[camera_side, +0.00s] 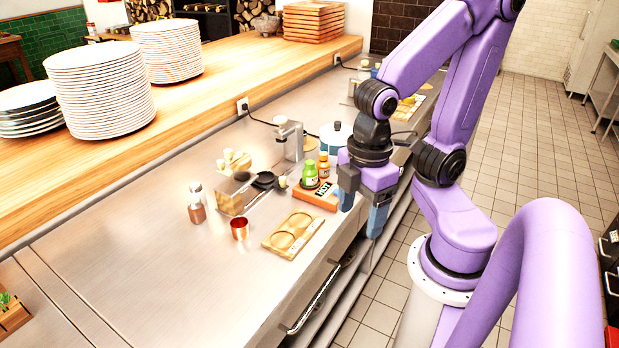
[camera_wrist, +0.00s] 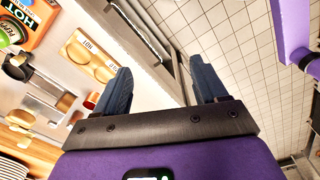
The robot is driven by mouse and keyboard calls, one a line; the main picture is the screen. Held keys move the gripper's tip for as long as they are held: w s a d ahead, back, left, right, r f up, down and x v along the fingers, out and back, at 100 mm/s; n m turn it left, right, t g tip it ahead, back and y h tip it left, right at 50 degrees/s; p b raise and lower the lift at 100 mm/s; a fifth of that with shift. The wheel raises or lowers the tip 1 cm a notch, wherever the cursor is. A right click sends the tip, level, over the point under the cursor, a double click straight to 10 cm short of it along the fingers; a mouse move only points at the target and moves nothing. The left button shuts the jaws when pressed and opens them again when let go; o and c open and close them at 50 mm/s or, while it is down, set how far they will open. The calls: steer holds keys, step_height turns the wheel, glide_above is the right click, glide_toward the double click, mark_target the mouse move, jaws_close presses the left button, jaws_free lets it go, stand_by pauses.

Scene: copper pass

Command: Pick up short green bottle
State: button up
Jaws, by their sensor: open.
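The short green bottle (camera_side: 310,174) stands upright on the steel counter, on or beside an orange box marked HOT (camera_side: 318,193). A small orange bottle (camera_side: 324,165) stands close behind it on the right. My gripper (camera_side: 362,218) is open and empty, pointing down to the right of the bottles, near the counter's front edge. In the wrist view the gripper's blue fingers (camera_wrist: 155,95) are spread apart with nothing between them. Part of the green bottle (camera_wrist: 12,32) shows at that view's upper left, beside the orange box (camera_wrist: 38,22).
A wooden tray with round recesses (camera_side: 293,234) lies in front of the box. A copper cup (camera_side: 240,229), shakers (camera_side: 197,207) and a wooden caddy (camera_side: 231,202) stand left. A lidded pot (camera_side: 334,137) stands behind. The steel counter's left part (camera_side: 140,265) is clear.

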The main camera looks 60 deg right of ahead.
steer(key=w+d+r+n, duration=0.1)
steer(key=w+r, duration=0.1)
steer(key=w, duration=0.6)
step_height(320, 180, up, 5)
steer(key=n, duration=0.3)
glide_above(309, 162)
steer(key=a, duration=0.2)
steer(key=f, duration=1.2)
steer(key=shift+s+d+f, duration=0.1)
steer(key=shift+s+d, duration=0.1)
steer(key=shift+d, duration=0.15)
steer(key=f, duration=0.2)
steer(key=d+f, duration=0.1)
steer(key=f, duration=0.1)
steer(key=shift+d, duration=0.15)
steer(key=shift+w+f, duration=0.1)
steer(key=shift+f, duration=0.55)
steer(key=c, duration=1)
steer(key=shift+r, duration=0.1)
